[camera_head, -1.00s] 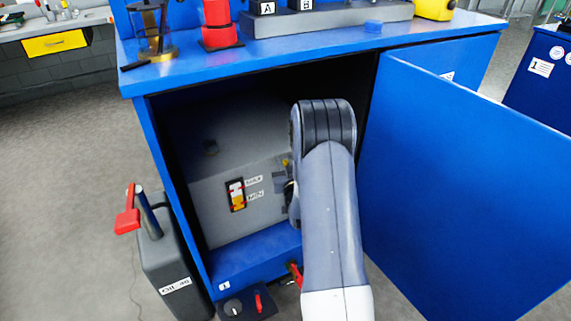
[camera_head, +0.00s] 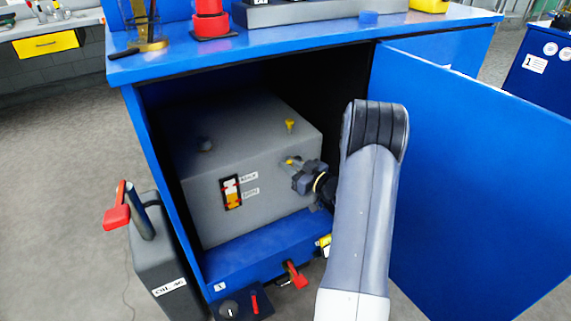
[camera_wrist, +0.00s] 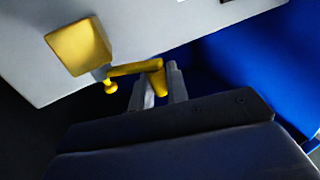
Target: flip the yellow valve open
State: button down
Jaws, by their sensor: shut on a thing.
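The yellow valve (camera_head: 292,161) is a small lever on the right front of the grey box inside the blue cabinet. In the wrist view the yellow valve (camera_wrist: 133,69) is a thin bar with a bent end lying between my fingers. My gripper (camera_head: 297,172) reaches it from the right. In the wrist view my gripper (camera_wrist: 158,84) is shut on that bent end. My fingers hide part of the lever.
The open blue door (camera_head: 470,190) stands right of my arm. A red lever (camera_head: 297,275) sits low in front. An oil can (camera_head: 160,255) stands left.

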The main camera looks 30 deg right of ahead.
jog(key=shift+s+d+n+g+y+p, duration=0.15)
jog(key=shift+s+d+n+g+y, duration=0.1)
jog(key=shift+n+g+y, duration=0.45)
jog(key=shift+s+d+n+g+y+p, duration=0.2)
jog(key=shift+n+y, duration=0.3)
jog(key=shift+y, duration=0.45)
jog(key=shift+s+d+n+g+y+p, duration=0.1)
jog(key=shift+s+d+n+g+y, duration=0.15)
jog(key=shift+n+g+y, duration=0.45)
jog(key=shift+y, duration=0.25)
jog(key=c, duration=1.5)
grip_release()
jog(key=shift+o, duration=0.2)
notch_tip(320, 180, up, 10)
jog(key=p, duration=0.3)
